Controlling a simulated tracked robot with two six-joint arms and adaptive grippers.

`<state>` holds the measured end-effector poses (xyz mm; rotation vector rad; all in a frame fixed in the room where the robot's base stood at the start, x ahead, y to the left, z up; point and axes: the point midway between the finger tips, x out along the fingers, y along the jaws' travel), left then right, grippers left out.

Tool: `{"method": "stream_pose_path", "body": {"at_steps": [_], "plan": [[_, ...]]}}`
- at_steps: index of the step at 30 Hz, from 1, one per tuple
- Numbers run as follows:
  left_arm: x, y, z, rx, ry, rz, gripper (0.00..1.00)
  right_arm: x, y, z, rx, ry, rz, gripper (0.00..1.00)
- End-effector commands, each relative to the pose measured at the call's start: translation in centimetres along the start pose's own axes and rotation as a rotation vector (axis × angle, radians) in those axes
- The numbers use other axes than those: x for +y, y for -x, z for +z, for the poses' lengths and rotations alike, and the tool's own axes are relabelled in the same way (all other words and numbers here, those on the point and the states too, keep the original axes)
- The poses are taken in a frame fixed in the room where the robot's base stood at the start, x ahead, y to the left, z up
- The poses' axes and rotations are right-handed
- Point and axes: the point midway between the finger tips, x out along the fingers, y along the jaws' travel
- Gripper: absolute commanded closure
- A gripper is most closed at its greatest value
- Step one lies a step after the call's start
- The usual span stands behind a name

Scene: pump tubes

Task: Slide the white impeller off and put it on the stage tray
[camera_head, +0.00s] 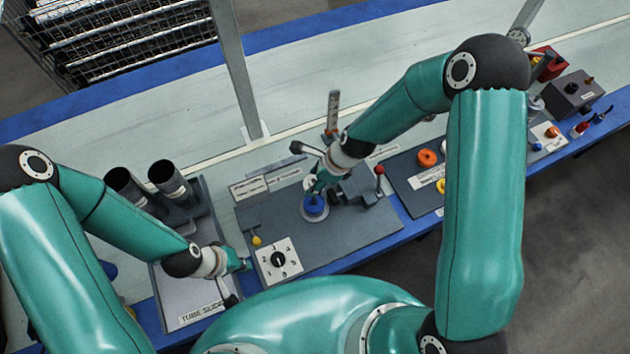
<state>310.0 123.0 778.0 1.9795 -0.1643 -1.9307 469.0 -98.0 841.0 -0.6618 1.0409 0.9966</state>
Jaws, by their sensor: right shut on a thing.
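The white impeller (309,183) shows as a small white piece at the fingers of my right gripper (317,187), partly hidden by them. My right gripper is shut on it, just above a blue impeller (314,205) on a round grey base. I cannot tell whether the white piece still touches what is under it. My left gripper (243,264) is low beside the numbered white dial, away from the impellers; its finger opening is too small to tell. A dark tray (405,187) to the right holds an orange ring; its label is too small to read, so I cannot tell if it is the stage tray.
A grey panel (350,237) carries the base, the numbered dial (279,260) and a red-knobbed lever (379,172). Two black tubes (165,176) stand in a rack at left. An upright gauge (333,112) stands behind my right gripper. A dark box (573,95) is far right.

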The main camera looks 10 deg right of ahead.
Motion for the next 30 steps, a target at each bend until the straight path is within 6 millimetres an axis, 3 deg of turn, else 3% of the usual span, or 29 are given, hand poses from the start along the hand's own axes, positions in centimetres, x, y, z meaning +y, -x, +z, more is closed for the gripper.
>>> {"method": "stream_pose_path", "body": {"at_steps": [21,30], "plan": [[0.1,0.2,0.0,0.0,0.0,0.0,1.0,0.0,3.4,1.4,0.004,0.001,-0.002,0.96],[0.1,0.3,0.0,0.0,0.0,0.0,1.0,0.1,3.9,1.5,0.005,0.0,0.0,0.96]]}}
